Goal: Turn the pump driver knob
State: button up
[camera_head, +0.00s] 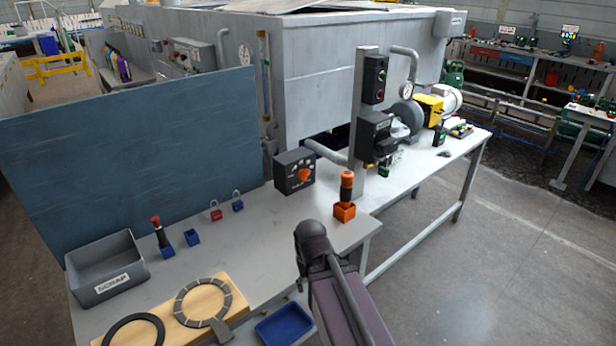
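A dark control box (283,182) stands on the grey workbench (260,240), below the large grey tank. An orange-red knob (304,175) sits on its front face with small markings around it. The label is too small to read, so I cannot confirm from it that this is the pump driver. The knob is clear of my arm. A dark link of my arm rises from the bottom edge in front of the bench, to the right of the box. My gripper does not show, so its opening and any held thing are hidden.
An orange-handled tool in an orange holder (344,211) stands right of the box. A grey post (363,120) with a switch box rises behind it. Two padlocks, blue holders and a scrap bin (105,270) are left. A blue panel (150,150) stands behind the bench.

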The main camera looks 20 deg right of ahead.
aim_at(303, 175)
jog(key=z, duration=0.55)
jog(key=k, duration=0.85)
jog(key=u, duration=0.65)
jog(key=i, duration=1)
